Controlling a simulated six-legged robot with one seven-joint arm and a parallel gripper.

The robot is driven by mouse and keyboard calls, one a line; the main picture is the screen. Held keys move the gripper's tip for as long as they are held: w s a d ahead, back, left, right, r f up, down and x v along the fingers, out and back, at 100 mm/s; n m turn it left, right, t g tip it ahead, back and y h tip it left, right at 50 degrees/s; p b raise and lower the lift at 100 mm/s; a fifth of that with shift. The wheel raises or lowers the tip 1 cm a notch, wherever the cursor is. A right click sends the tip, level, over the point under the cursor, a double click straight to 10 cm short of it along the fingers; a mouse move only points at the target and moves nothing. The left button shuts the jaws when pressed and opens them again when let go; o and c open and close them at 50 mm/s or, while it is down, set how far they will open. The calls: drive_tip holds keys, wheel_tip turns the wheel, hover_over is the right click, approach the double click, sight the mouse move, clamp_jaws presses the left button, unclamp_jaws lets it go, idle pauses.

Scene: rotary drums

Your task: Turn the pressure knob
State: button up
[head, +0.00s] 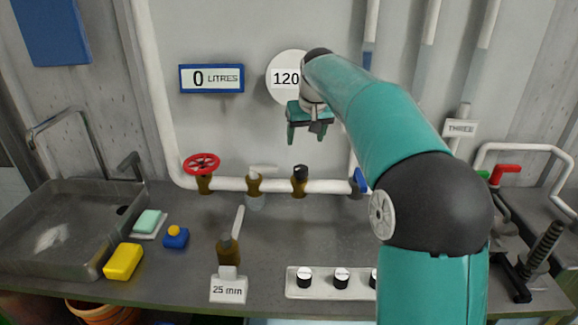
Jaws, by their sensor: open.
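A black knob (300,171) sits on top of a brass valve on the white horizontal pipe, in the middle of the head view. No label shows which one is the pressure knob. My teal gripper (307,131) is open, points down and appears empty.
The white pipe (228,184) also carries a red wheel (202,164), a pale lever (263,168) and a blue handle (360,181). A lever valve (228,250) marked "25 mm" stands in front.

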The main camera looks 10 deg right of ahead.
sight(301, 168)
drive_tip(key=x, duration=1.4)
drive_tip(key=shift+d, duration=0.3)
drive_tip(key=c, duration=1)
